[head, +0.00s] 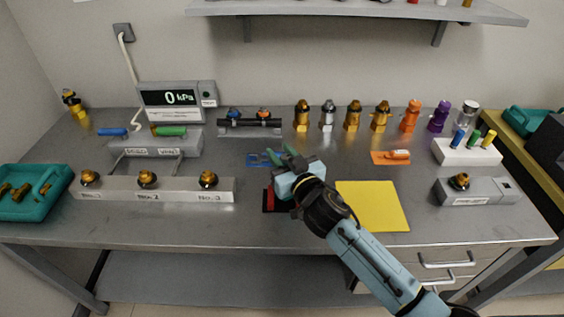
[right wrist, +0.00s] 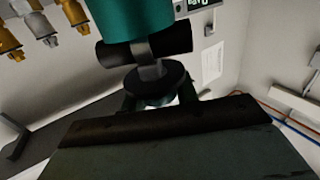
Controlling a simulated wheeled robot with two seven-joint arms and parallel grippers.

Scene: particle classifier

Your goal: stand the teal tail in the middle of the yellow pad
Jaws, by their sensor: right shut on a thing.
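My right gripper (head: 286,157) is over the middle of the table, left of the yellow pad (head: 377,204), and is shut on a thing. In the right wrist view a teal cylindrical piece (right wrist: 132,16), which looks like the teal tail, shows at the top with dark parts and a grey stem below it. In the head view the gripper and arm largely hide the held piece, so its tilt is unclear. The yellow pad lies flat and bare, its lower left part behind my right arm. My left gripper is not in view.
A blue mat (head: 253,160) and a red-black mat (head: 268,203) lie by the gripper. An orange mat (head: 381,158) bears an orange piece. A grey block (head: 120,190) with brass fittings stands left. Several fittings line the back; a grey box (head: 491,192) stands right.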

